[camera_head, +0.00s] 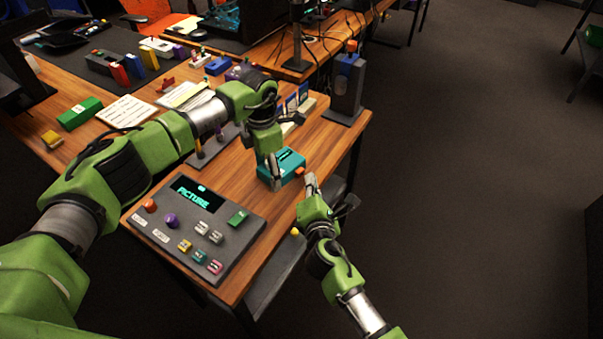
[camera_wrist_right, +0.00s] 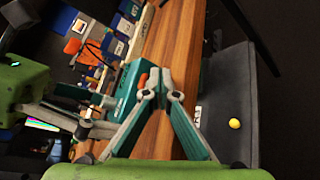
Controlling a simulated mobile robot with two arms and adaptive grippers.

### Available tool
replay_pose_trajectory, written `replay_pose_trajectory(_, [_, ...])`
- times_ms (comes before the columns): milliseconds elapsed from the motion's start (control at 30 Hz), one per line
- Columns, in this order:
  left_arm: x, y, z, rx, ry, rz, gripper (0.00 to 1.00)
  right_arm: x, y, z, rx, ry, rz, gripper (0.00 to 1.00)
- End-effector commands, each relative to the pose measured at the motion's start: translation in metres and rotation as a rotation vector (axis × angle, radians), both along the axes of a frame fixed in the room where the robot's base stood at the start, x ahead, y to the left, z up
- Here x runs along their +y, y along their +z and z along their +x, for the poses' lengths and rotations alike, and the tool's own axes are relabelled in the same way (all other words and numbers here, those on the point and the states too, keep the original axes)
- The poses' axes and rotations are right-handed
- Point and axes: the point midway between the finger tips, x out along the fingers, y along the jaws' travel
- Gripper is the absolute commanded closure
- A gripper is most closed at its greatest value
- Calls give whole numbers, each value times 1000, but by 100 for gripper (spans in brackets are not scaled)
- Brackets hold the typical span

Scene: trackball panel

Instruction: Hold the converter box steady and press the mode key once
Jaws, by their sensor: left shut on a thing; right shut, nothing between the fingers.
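The teal converter box (camera_head: 288,159) sits on the wooden table near its right edge, with a small dark screen on top. An orange key (camera_head: 299,171) is on its right side; it also shows in the right wrist view (camera_wrist_right: 143,79). My left gripper (camera_head: 274,182) is shut on the converter box from above, partly covering it; in the right wrist view its fingers (camera_wrist_right: 100,128) are beside the box (camera_wrist_right: 127,88). My right gripper (camera_head: 311,179) is shut and empty, its tips (camera_wrist_right: 166,88) close beside the orange key. I cannot tell whether they touch it.
A grey panel (camera_head: 238,246) with coloured buttons and a screen reading PICTURE stands in front of the box. A dark grey stand (camera_head: 346,92) is at the table's back right corner. A lower grey shelf with a yellow ball (camera_wrist_right: 235,123) lies beyond the table edge.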

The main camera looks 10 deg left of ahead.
Motion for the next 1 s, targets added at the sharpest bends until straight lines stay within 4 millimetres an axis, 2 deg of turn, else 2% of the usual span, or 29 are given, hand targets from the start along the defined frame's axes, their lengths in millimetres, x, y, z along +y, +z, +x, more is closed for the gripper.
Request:
replay_pose_trajectory(300, [0, -1, -1, 2, 0, 1, 65, -2, 0, -1, 1, -1, 0, 100])
replay_pose_trajectory(700, [0, -1, -1, 3, 0, 0, 65, -34, -1, -23, 0, -1, -2, 100])
replay_pose_trajectory(1000, [0, -1, -1, 3, -1, 0, 65, -42, 0, -29, 1, 0, -1, 100])
